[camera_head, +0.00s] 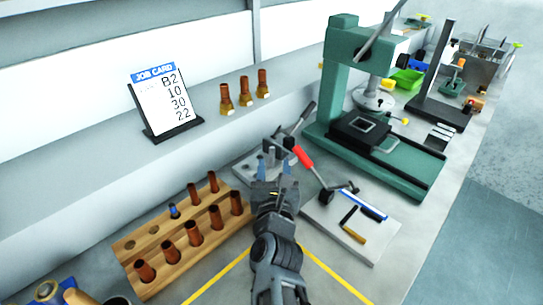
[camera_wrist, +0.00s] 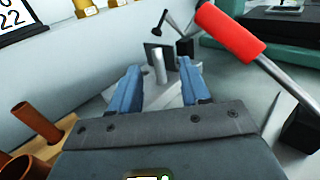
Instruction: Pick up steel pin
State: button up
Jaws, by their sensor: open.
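A bare metal cylinder, apparently the steel pin (camera_wrist: 160,66), stands upright on a grey clamp fixture (camera_wrist: 152,98) in the wrist view. My gripper (camera_wrist: 159,72) is open, with one blue finger on each side of the pin in the picture. I cannot tell whether the fingers are level with the pin or still short of it; no contact shows. In the head view my gripper (camera_head: 274,163) is at the fixture (camera_head: 243,168), and it partly hides the fixture and the pin.
A red-handled lever (camera_head: 302,157) is close on the gripper's right. A wooden rack (camera_head: 165,257) with several copper-coloured tubes is to the left. A green press (camera_head: 340,85) stands behind right; a plate with small tools (camera_head: 345,237) lies at front right. A job card (camera_head: 162,103) stands at the back.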

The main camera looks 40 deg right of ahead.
aim_at(272, 152)
jog(key=shift+p+x, duration=0.7)
jog(key=shift+x, duration=1.6)
jog(key=shift+w+a, duration=0.1)
jog(key=shift+a, duration=0.05)
jog(key=shift+c, duration=0.4)
grip_shut()
